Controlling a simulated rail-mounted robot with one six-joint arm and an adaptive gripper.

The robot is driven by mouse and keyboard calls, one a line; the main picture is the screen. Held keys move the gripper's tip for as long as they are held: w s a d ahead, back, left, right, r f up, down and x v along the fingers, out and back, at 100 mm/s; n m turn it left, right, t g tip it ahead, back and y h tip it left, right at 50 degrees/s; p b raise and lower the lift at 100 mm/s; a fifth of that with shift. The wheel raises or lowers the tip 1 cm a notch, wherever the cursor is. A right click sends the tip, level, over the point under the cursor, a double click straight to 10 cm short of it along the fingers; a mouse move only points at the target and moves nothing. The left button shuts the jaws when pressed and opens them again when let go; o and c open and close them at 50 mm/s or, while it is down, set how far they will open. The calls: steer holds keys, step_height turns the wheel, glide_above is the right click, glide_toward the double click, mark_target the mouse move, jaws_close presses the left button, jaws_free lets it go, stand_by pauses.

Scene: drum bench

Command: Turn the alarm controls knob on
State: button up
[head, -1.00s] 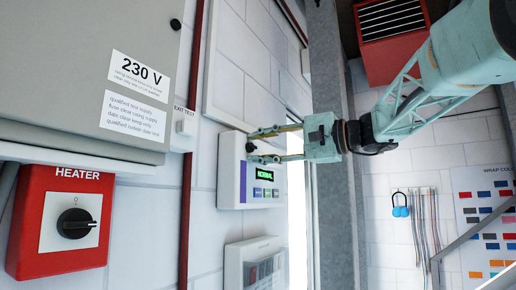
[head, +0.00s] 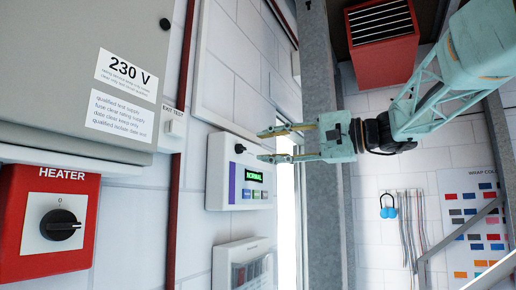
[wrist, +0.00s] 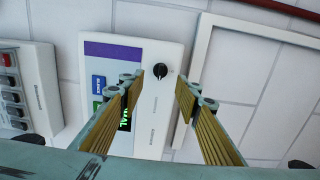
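The alarm controls panel (head: 217,175) is a white wall box with a purple stripe, a lit green NORMAL display and small coloured buttons; it also shows in the wrist view (wrist: 150,125). Its small black knob (head: 240,148) sits at the upper part of the panel. In the wrist view the knob (wrist: 160,71) carries a small pale mark, too small to read surely. My gripper (head: 262,146) is open and empty, its two fingers pointing at the panel. In the wrist view the fingertips lie either side of the knob, apart from it. The left finger hides part of the display.
A red HEATER box (head: 20,225) with a black rotary switch and a grey 230 V cabinet (head: 60,110) are at left. A white button unit (head: 235,265) is below the panel. A grey steel post (head: 322,220) stands behind my gripper. A white frame (wrist: 210,50) borders the panel's right in the wrist view.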

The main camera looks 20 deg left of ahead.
steer(key=shift+v, duration=2.6)
steer(key=s+d+f+h+b, duration=0.25)
steer(key=s+f, duration=0.35)
steer(key=f, duration=0.4)
steer(key=s+d+f+h+b, duration=0.1)
steer(key=s+d+f+h, duration=0.25)
steer(key=s+f, duration=0.55)
steer(key=s+d+f+h+b, duration=0.2)
steer(key=s+d+f, duration=0.2)
steer(key=f, duration=0.8)
steer(key=s+d+f+h+b, duration=0.2)
steer(key=s+d+f+h, duration=0.1)
steer(key=s+d+f, duration=0.5)
steer(key=s+d+f+n+h+b, duration=0.1)
steer(key=s+d+f+h+b, duration=0.1)
steer(key=s+d+f, duration=0.6)
steer(key=s+d+f+n+h+b, duration=0.1)
steer(key=s+d+f+h, duration=0.3)
steer(key=f, duration=1.2)
steer(key=s+d+b, duration=0.1)
steer(key=s+d, duration=0.2)
steer(key=s, duration=0.2)
steer(key=shift+s+d+h, duration=0.3)
steer(key=shift+d, duration=0.1)
steer(key=shift+c, duration=0.4)
